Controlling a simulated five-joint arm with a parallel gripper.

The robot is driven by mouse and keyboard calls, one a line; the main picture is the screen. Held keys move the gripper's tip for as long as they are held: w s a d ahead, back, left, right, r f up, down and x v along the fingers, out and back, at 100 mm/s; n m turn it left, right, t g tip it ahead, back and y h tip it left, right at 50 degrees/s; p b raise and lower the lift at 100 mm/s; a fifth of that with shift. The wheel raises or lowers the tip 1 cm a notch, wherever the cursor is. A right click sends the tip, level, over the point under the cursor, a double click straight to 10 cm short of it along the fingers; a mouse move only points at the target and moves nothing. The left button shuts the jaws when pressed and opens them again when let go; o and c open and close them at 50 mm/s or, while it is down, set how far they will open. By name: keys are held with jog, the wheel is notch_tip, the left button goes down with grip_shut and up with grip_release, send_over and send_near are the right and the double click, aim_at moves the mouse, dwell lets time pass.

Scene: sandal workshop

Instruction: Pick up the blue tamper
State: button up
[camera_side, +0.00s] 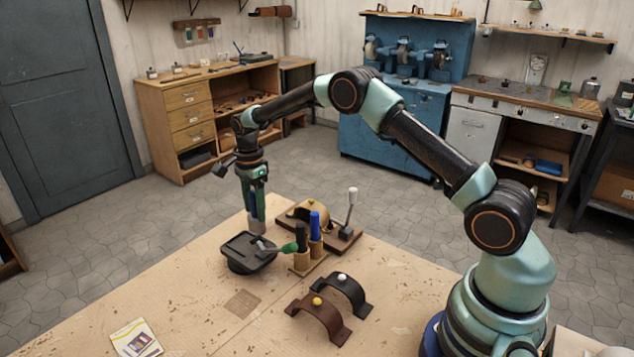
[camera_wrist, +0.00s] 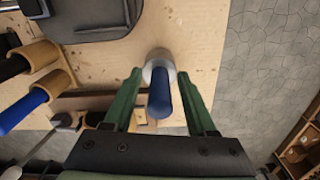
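The blue tamper (camera_wrist: 161,100) has a dark blue handle and a pale metal foot. In the wrist view it stands on the bench near its edge, between the two green fingers of my gripper (camera_wrist: 159,77). A gap shows on each side of the tamper, so my gripper is open around it and not closed on it. In the side view my gripper (camera_side: 257,217) points down at the back edge of the bench, and its fingers largely hide the tamper.
A wooden holder (camera_side: 303,266) with a blue-handled tool (camera_side: 315,226) and a black-handled tool (camera_side: 300,236) stands close by on the right. The bench front is mostly clear.

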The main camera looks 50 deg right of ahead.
grip_shut()
jog(key=shift+r, duration=0.2)
notch_tip(320, 180, up, 20)
jog(key=shift+f, duration=0.1)
dwell(0.4)
